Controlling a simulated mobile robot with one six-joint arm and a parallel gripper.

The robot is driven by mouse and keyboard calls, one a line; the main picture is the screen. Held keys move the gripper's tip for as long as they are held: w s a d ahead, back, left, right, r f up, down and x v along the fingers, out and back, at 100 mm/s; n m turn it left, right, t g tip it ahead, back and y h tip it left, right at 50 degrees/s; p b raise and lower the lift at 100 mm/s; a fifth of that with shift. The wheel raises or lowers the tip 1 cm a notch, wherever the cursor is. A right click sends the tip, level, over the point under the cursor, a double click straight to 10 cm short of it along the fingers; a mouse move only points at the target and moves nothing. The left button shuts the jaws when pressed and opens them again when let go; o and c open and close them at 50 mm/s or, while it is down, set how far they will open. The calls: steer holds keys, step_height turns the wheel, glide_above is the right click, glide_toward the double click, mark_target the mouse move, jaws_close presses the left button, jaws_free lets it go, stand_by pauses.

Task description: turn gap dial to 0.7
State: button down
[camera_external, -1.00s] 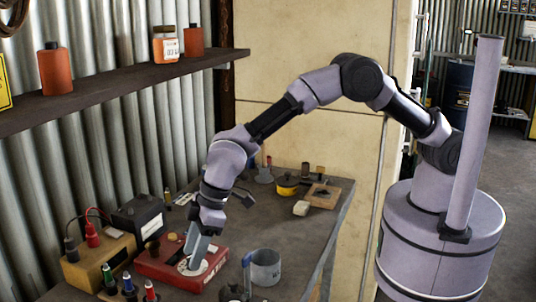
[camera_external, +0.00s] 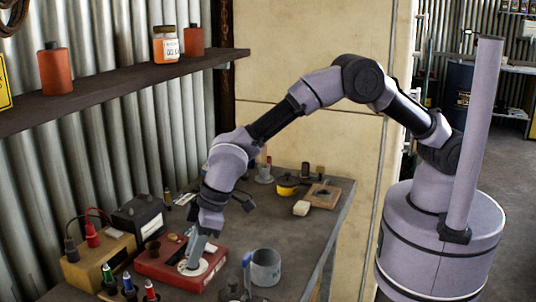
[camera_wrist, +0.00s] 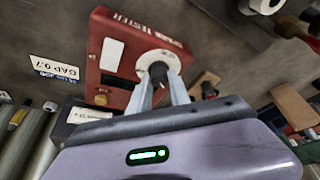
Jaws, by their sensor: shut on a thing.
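The red spark tester (camera_external: 155,268) lies on the bench, and its lettered red case also shows in the wrist view (camera_wrist: 118,45). A round white dial plate (camera_wrist: 178,58) sits on its face, with a dark knob (camera_wrist: 158,72) at the middle. My gripper (camera_wrist: 160,80) is shut on this knob, one finger on each side. In the external view my gripper (camera_external: 193,262) points down onto the dial, and the fingers hide the knob. The dial's marks are too small to read. A white card (camera_wrist: 54,67) beside the tester reads "GAP 0.7".
A grey mug (camera_external: 265,268) stands just right of the tester. A tan box (camera_external: 98,262) with leads and a black box (camera_external: 138,217) stand to the left. Bottles with coloured tops (camera_external: 128,284) stand in front. A shelf (camera_external: 120,82) runs above the bench along the wall.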

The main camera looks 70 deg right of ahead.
steer(key=m+h+b, duration=0.1)
steer(key=m, duration=0.3)
steer(key=shift+a+f+t+b, duration=0.1)
steer(key=shift+a+t+b, duration=0.05)
steer(key=shift+t+b, duration=0.2)
steer(key=m+h, duration=0.1)
steer(key=m, duration=0.3)
steer(key=shift+a+h+b, duration=0.1)
steer(key=shift+h+b, duration=0.2)
steer(key=shift+h, duration=0.1)
steer(key=m+h+p, duration=0.1)
steer(key=m, duration=0.2)
steer(key=shift+a+r, duration=0.1)
steer(key=shift+r, duration=0.1)
steer(key=shift+m+h+p, duration=0.8)
steer(key=shift+m+p, duration=0.65)
steer(key=shift+m, duration=0.35)
steer(key=shift+f, duration=0.1)
steer(key=c, duration=1.2)
jaws_free()
